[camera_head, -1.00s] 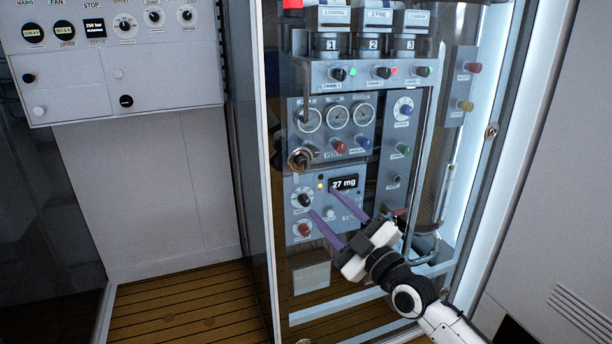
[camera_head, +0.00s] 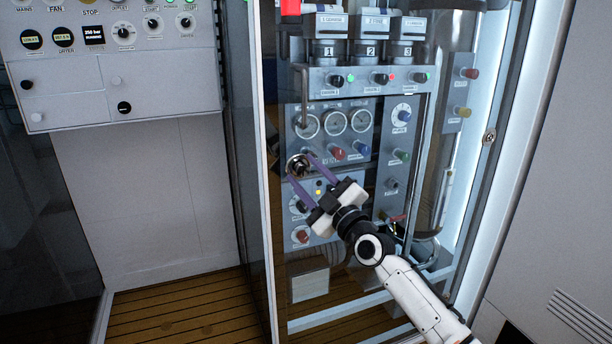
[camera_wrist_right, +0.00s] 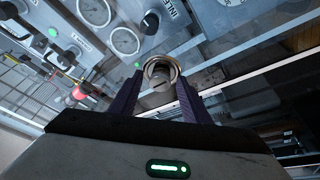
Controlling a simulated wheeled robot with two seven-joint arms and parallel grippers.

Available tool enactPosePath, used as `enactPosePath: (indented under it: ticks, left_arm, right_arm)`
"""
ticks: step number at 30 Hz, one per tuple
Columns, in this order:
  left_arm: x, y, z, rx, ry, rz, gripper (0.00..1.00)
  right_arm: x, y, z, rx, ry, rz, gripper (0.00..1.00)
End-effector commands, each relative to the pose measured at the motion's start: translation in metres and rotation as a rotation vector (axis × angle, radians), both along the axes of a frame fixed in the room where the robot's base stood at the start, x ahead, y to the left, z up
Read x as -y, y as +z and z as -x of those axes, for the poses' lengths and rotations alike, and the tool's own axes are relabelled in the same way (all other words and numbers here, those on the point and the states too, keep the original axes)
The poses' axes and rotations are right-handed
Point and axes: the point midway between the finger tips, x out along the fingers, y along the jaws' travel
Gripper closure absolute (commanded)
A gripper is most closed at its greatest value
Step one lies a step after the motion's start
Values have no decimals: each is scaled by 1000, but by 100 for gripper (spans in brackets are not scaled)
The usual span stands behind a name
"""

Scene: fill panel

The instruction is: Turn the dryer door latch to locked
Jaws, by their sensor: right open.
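A round metal knob (camera_head: 298,164), which looks like the door latch, sits at the left of the glass-fronted panel, below the gauges. It also shows in the right wrist view (camera_wrist_right: 160,74) as a shiny ring with a grip across its middle. I cannot read whether it stands locked or unlocked. My right gripper (camera_head: 300,167) is open, its two purple fingers pointing up and left with the tips on either side of the knob. In the right wrist view the knob lies between the fingertips; contact is not clear. My left gripper is out of view.
Three round gauges (camera_head: 333,122) and a red knob (camera_head: 338,153) lie close above and right of the latch. A control box (camera_head: 108,60) hangs on the left wall. The glass enclosure's left frame post (camera_head: 262,220) stands left of the gripper.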

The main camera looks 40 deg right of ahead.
Motion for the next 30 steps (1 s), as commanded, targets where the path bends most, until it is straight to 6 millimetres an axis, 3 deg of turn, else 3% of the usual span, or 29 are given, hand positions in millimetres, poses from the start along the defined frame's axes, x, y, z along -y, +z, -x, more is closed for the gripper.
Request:
enactPosePath:
  ticks: [5, 12, 23, 30]
  left_arm:
    - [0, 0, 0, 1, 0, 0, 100]
    - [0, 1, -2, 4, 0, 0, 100]
    - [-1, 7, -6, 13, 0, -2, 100]
    - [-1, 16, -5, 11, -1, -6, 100]
  right_arm:
    - [0, 0, 0, -1, 1, -1, 59]
    - [0, 0, 0, -1, 1, -1, 98]
    - [-1, 0, 0, 12, 2, -59, 98]
    - [-3, 0, 0, 49, 1, -216, 98]
